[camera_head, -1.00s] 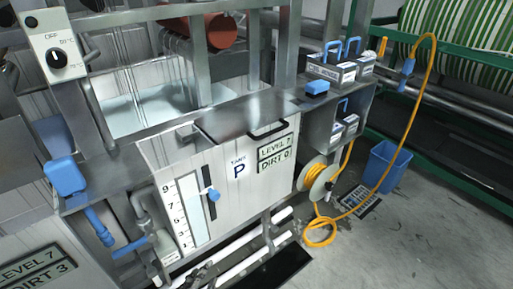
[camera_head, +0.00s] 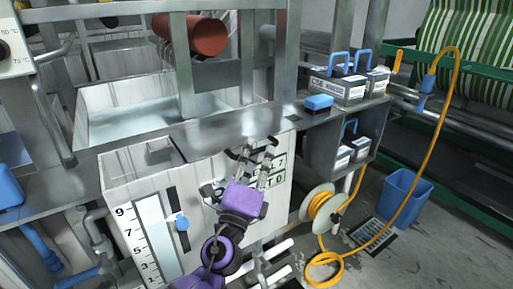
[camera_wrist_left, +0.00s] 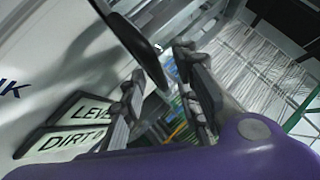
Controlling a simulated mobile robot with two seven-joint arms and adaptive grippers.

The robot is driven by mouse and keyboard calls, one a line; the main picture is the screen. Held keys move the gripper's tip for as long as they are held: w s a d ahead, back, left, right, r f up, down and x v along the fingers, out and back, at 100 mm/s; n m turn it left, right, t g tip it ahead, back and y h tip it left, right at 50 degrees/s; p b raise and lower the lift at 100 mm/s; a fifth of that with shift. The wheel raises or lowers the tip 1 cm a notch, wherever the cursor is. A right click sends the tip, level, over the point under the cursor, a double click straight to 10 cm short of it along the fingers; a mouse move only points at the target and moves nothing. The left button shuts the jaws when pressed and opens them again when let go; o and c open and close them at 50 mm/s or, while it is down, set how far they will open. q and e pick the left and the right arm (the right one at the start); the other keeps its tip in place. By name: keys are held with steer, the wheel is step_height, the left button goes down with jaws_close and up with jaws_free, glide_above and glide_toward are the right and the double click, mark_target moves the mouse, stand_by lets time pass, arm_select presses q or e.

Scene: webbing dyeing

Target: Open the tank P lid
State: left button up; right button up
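Tank P (camera_head: 120,190) is the white tank with a level scale in the head view. Its metal lid (camera_head: 215,132) lies flat over the right part of the top, next to an opening at the left. The black lid handle (camera_head: 233,153) is partly hidden by my left gripper (camera_head: 258,148), which is at the tank's front upper edge. In the left wrist view the handle (camera_wrist_left: 133,38) runs down towards the space between the spread fingers of the left gripper (camera_wrist_left: 160,70). The fingers are open; I cannot tell whether they touch it. My right gripper is not in view.
A level and dirt sign (camera_wrist_left: 75,120) is on the tank front. A hose reel (camera_head: 318,203) with orange hose is right of the tank. Boxes with blue handles (camera_head: 338,88) stand on the shelf. A blue bin (camera_head: 405,195) is on the floor. Pipes run below the tank.

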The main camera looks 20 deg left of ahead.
arm_select(q)
steer(key=shift+x, duration=0.9)
steer(key=shift+f, duration=0.1)
jaws_close()
